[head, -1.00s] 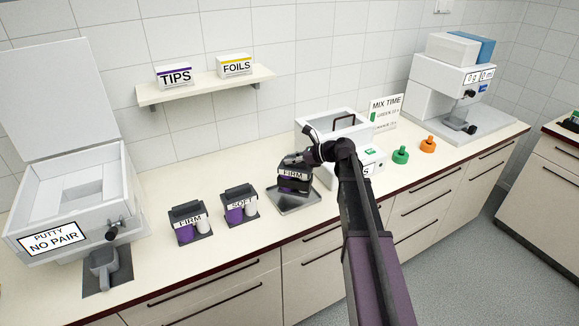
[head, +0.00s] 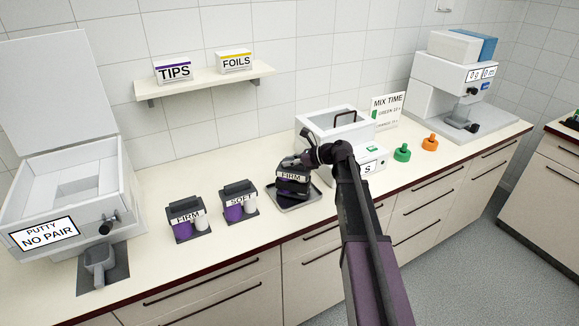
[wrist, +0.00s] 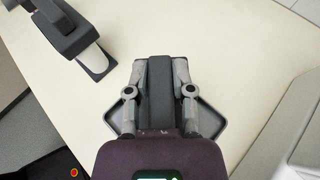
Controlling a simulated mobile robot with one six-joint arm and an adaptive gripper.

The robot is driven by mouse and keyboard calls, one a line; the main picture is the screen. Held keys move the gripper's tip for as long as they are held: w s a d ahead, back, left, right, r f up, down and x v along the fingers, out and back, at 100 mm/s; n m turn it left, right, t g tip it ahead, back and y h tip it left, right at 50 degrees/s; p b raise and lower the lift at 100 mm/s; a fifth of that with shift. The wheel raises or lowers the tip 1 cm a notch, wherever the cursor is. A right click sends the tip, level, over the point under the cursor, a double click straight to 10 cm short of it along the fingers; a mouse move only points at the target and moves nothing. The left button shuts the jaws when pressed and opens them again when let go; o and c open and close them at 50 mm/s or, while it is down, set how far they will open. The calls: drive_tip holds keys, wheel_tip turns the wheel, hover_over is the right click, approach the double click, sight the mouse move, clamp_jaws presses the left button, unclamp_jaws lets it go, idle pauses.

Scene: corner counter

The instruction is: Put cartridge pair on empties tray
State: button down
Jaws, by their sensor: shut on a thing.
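My gripper (head: 301,162) is shut on a dark cartridge pair with a FIRM label (head: 291,178). In the wrist view the gripper (wrist: 157,66) has its two grey fingers on either side of the pair's dark top (wrist: 158,85). The pair is upright over the grey metal tray (head: 314,197), within its rim, at its back part. I cannot tell whether its base touches the tray floor. The tray's corners also show in the wrist view (wrist: 208,122) on both sides of the gripper, and the rest is hidden.
Another FIRM pair (head: 186,220) and a SOFT pair (head: 238,202) stand left of the tray. The open putty machine (head: 75,225) reads NO PAIR. A white box with a handle (head: 333,125) stands close behind my gripper. Green (head: 402,153) and orange (head: 430,142) items lie right.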

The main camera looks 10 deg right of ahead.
drive_tip(key=shift+f, duration=0.25)
drive_tip(key=shift+c, duration=2.4)
unclamp_jaws()
drive_tip(key=shift+r, duration=0.15)
drive_tip(key=shift+s+d+r+p, duration=0.25)
drive_tip(key=shift+d+r+p, duration=0.05)
drive_tip(key=shift+d, duration=0.1)
drive_tip(key=p+v, duration=0.4)
drive_tip(key=v, duration=0.7)
drive_tip(key=shift+s+f, duration=0.1)
drive_tip(key=shift+f, duration=0.1)
